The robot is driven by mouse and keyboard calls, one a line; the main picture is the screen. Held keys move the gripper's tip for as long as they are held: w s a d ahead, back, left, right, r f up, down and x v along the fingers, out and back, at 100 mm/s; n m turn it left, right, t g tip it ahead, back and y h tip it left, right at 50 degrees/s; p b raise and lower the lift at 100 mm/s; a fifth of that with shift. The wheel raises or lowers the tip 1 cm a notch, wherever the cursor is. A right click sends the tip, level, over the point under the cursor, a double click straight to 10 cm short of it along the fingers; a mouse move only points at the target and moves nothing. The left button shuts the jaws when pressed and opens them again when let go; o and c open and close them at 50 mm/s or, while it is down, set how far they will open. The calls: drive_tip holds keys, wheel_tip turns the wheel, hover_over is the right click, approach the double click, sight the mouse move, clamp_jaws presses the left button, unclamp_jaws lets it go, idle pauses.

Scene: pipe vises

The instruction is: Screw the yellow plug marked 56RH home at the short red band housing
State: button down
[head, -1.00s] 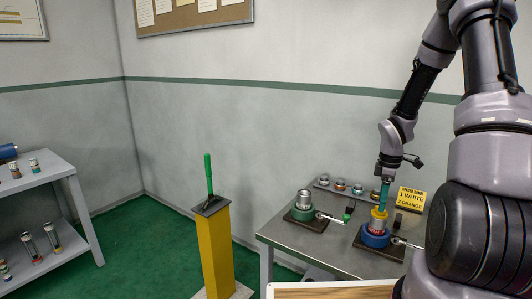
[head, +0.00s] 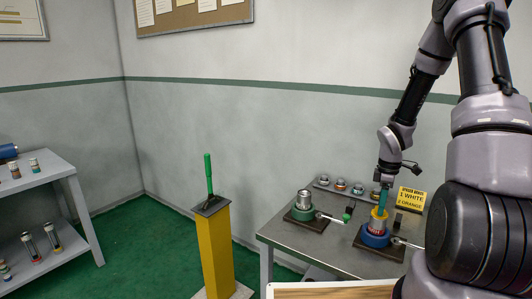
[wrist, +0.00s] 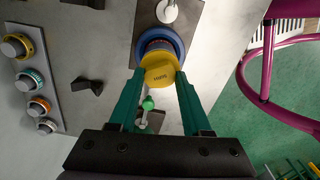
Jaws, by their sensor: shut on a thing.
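The yellow plug (head: 379,213) sits at the top of a housing with a red band (head: 376,227). The housing stands upright in a vise with a blue ring (head: 375,239). My gripper (wrist: 158,82) is shut on the yellow plug, its teal fingers on either side. The plug also shows in the wrist view (wrist: 159,66), with small dark marking that I cannot read clearly. The plug hides most of the housing there. I cannot tell how deep the plug sits.
A second vise with a green ring (head: 302,214) holds a silver housing (head: 304,198) at the left of the metal table (head: 333,237). A rack of several plugs (wrist: 37,75) lies behind. A yellow sign (head: 410,199) stands at the right. A yellow post (head: 215,252) stands left of the table.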

drive_tip(key=m, duration=1.4)
drive_tip(key=m, duration=0.5)
drive_tip(key=shift+m, duration=0.4)
drive_tip(key=c, duration=0.9)
unclamp_jaws()
drive_tip(key=shift+m, duration=0.9)
drive_tip(key=shift+f, duration=0.1)
clamp_jaws()
